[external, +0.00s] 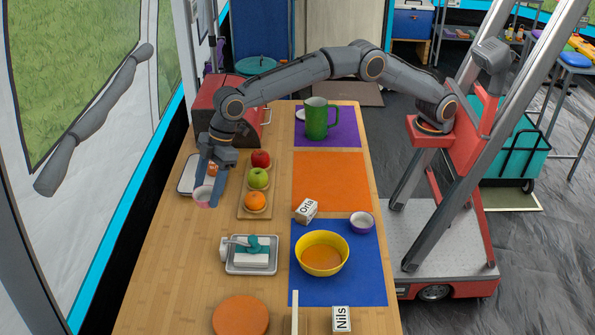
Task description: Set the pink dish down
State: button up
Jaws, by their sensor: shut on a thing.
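The pink dish (202,197) is a small round bowl with a pale inside, at the left part of the wooden table. My gripper (206,188) points down over it with its fingers shut on the dish. One finger covers part of the dish's right side. I cannot tell whether the dish touches the table or hangs just above it.
A tray (189,173) lies just behind the dish. A wooden board (246,209) with a red apple, green apple and orange stands to the right. A metal tray (235,268) is nearer the front. Bare table (185,255) lies in front of the dish.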

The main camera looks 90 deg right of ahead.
notch_tip(320, 180, down, 9)
jog(key=shift+f, duration=0.1)
dwell(0.4)
jog(key=shift+f, duration=0.15)
jog(key=o, duration=1.1)
jog(key=v, duration=1.2)
jog(key=shift+d+r, duration=0.1)
jog(key=shift+r, duration=0.1)
